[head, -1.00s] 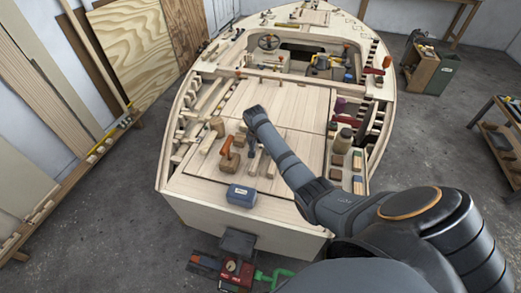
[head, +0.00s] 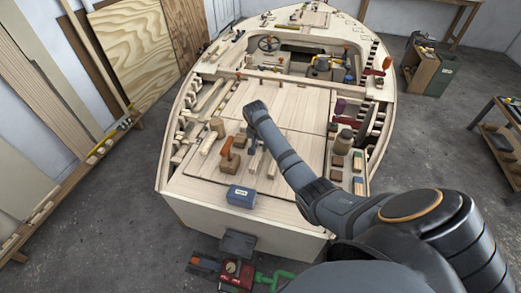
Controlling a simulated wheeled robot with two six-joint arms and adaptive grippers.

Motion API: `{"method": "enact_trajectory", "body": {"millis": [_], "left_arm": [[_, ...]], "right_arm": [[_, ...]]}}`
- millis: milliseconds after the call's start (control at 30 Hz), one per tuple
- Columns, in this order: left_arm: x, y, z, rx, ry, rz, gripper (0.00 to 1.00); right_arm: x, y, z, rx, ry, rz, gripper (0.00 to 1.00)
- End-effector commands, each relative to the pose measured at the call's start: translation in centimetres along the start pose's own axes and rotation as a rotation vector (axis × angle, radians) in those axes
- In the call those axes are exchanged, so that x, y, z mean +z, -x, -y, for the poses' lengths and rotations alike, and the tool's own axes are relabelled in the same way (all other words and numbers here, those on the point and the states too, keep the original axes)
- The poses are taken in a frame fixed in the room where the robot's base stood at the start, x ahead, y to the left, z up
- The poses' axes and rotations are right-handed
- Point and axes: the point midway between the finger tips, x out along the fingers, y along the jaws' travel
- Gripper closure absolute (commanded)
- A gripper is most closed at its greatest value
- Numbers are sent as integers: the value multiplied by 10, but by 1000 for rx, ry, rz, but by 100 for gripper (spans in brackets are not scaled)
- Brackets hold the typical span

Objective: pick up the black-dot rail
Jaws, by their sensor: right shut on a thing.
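Several narrow pale wooden rails lie on the plywood deck near the stern. One rail (head: 256,161) runs out from under my right gripper (head: 251,146), which points down at the deck and is shut on it. The fingertips are small and mostly hidden by the wrist. No black dot can be made out on the rail at this size. Another pale rail (head: 271,169) lies just to the right, close to my forearm. My left gripper is out of view.
A wooden block with an orange handle (head: 230,157) stands left of the gripper. A blue box (head: 242,196) sits at the stern edge. Small blocks and a dark jar (head: 343,141) line the right side. The deck beyond the gripper (head: 285,105) is clear.

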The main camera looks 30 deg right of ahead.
Motion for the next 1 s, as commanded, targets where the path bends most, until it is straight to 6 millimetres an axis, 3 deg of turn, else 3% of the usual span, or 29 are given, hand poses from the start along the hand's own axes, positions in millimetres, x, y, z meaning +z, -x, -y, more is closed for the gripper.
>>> {"method": "enact_trajectory", "body": {"millis": [33,267,400,533,700,1000], "left_arm": [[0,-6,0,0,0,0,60],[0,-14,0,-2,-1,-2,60],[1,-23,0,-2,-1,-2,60],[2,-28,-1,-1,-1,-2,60],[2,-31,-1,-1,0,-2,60],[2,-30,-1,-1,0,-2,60]], "right_arm": [[-5,10,1,-5,-1,-8,100],[-47,62,-46,0,-2,-10,100],[-69,71,-81,4,-3,-7,100],[-85,80,-104,2,-1,-5,100],[-95,86,-119,0,0,-2,100],[-97,88,-121,-2,0,-1,100]]}}
